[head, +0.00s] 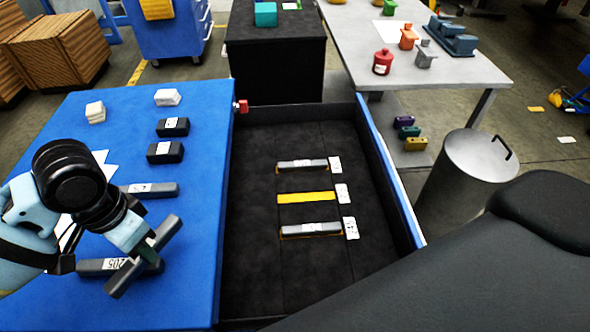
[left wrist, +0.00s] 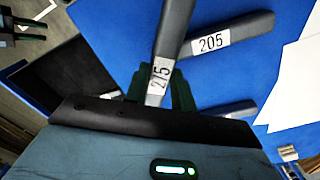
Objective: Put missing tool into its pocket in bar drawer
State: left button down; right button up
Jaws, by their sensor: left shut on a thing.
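My left gripper (head: 148,250) is shut on a dark grey bar (head: 122,280), held tilted above the blue table. Another grey bar (head: 152,190) lies farther back. The black drawer (head: 255,215) is right of the table. Its middle yellow pocket (head: 305,197) is empty; grey bars fill the far pocket (head: 300,164) and near pocket (head: 308,229).
White tags (head: 342,193) sit beside the pockets. Black blocks (head: 165,152) and white blocks (head: 168,97) stand on the blue table (head: 195,270). The drawer's side wall (head: 385,165) rises at right. A metal bin (head: 475,165) stands beyond.

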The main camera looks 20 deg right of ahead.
pick_arm(q)
jog(key=s+a+n, duration=0.1)
jog(key=a+n, duration=0.1)
jog(key=n, duration=0.1)
jog(key=s+a+n, duration=0.2)
jog(key=a+n, duration=0.1)
jog(key=s+a+r+n, duration=0.1)
jog(key=s+a+n, duration=0.1)
jog(key=a+n, duration=0.1)
jog(key=shift+s+a, duration=0.1)
jog(key=shift+a, duration=0.05)
jog(key=shift+s+a+n, duration=0.4)
jog(key=shift+a+n, duration=0.05)
jog(key=shift+n, duration=0.45)
jog(key=shift+d, duration=0.15)
